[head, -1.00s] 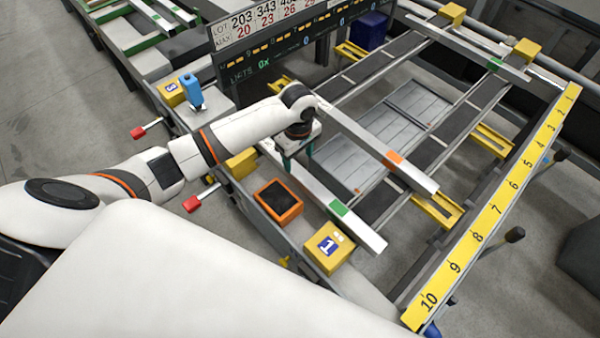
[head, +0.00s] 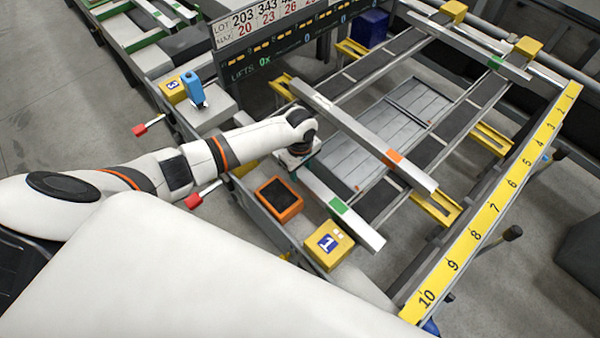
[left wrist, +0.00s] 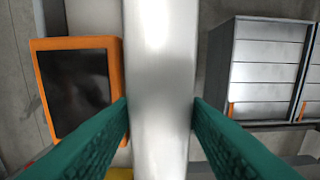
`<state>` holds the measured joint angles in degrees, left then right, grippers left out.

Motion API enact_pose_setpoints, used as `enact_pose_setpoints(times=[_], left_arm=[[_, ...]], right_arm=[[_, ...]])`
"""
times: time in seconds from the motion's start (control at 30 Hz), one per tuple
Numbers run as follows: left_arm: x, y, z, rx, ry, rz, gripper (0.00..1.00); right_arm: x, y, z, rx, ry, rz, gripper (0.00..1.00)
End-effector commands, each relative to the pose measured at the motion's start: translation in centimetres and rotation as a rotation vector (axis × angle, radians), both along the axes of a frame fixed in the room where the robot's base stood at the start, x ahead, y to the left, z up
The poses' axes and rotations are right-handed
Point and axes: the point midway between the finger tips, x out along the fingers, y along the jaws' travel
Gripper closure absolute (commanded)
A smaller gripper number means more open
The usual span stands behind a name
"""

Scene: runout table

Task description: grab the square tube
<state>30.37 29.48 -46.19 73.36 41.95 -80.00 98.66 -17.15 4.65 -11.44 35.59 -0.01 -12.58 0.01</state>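A pale metal square tube (head: 365,229) with a green band lies nearest me on the runout table, its near end towards the lower right. My left gripper (head: 303,171) is at its far part, partly hidden by the wrist. In the left wrist view the tube (left wrist: 161,60) runs straight down the middle. The green fingers of the left gripper (left wrist: 161,115) stand on either side of it, very close. A thin dark gap seems to show at the right finger, so the gripper looks open around the tube. My right gripper is not in view.
A second tube with an orange band (head: 365,137) lies just beyond, and another (head: 470,48) lies at the back. A yellow numbered scale (head: 497,203) borders the right.

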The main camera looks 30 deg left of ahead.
Motion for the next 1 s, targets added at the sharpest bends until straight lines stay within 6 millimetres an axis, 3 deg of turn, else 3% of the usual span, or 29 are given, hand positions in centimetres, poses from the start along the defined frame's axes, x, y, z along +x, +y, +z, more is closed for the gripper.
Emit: enact_pose_setpoints(times=[0.03, 0.23, 0.63, 1.0], left_arm=[[0.0, 0.0, 0.0, 0.000, 0.000, 0.000, 0.68], [0.0, 0.0, 0.0, 0.000, 0.000, 0.001, 1.00], [0.2, 0.0, 0.9, -0.001, -0.004, 0.001, 1.00], [0.2, 0.0, 7.4, -0.001, -0.007, 0.000, 1.00]], right_arm=[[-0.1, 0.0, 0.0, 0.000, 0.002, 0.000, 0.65], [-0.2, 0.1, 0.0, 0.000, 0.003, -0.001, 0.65], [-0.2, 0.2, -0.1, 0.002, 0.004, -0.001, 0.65], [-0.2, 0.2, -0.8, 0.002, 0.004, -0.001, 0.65]])
